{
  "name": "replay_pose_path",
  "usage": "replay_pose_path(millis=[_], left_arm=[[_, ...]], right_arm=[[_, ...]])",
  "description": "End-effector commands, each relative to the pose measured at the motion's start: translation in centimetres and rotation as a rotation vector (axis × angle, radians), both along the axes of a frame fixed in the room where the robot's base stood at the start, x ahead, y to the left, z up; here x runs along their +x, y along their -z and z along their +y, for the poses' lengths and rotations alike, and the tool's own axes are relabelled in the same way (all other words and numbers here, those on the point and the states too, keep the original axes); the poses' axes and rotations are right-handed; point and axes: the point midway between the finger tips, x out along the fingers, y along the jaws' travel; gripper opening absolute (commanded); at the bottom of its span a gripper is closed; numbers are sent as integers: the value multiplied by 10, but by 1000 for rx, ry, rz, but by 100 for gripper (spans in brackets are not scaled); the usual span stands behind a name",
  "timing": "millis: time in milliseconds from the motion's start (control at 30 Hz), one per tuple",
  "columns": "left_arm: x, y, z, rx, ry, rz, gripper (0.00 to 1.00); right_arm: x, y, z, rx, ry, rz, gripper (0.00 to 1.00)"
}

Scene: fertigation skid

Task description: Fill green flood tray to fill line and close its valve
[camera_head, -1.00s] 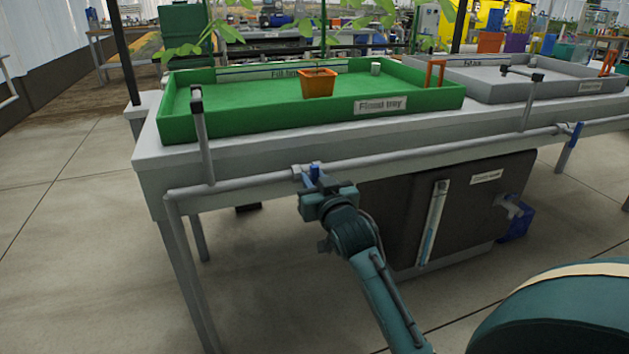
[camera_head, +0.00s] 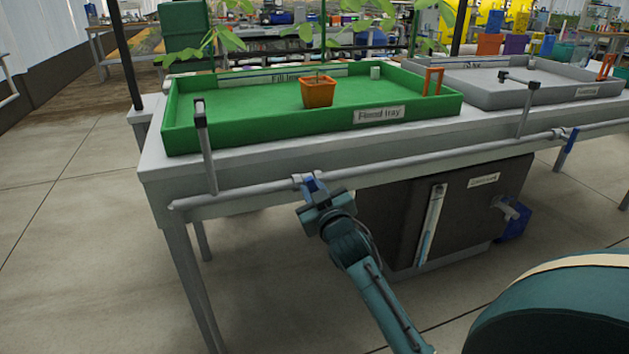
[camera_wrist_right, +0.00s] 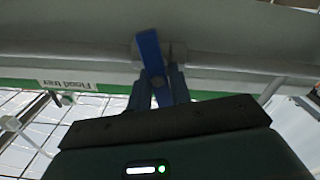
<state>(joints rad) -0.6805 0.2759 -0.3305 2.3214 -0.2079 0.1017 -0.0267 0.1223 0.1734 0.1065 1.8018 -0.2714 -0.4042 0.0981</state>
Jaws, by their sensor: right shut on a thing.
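The green flood tray (camera_head: 245,132) sits on the pale bench, with a label on its front wall. A fill-line strip (camera_head: 285,77) runs along its inner back wall. I cannot make out a water level against the green floor. A blue valve handle (camera_head: 310,181) is on the grey pipe below the tray. My right gripper (camera_head: 318,192) is shut on this handle. In the right wrist view the handle (camera_wrist_right: 150,52) stands slightly tilted between the fingers (camera_wrist_right: 161,88). My left gripper is out of view.
An orange pot (camera_head: 317,93) stands in the green tray. A grey tray (camera_head: 510,95) is to the right, with another blue handle (camera_head: 569,143) below it. A dark tank (camera_head: 400,215) with a pale gauge strip (camera_head: 431,225) is under the bench. A grey riser (camera_head: 207,160) stands at the left.

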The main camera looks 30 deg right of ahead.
Motion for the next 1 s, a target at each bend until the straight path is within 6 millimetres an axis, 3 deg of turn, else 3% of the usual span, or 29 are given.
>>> replay_pose_path(millis=[433,1000], left_arm=[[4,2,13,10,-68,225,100],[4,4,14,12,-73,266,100]], right_arm=[[1,-1,2,-275,0,64,0],[1,0,2,-342,1,76,0]])
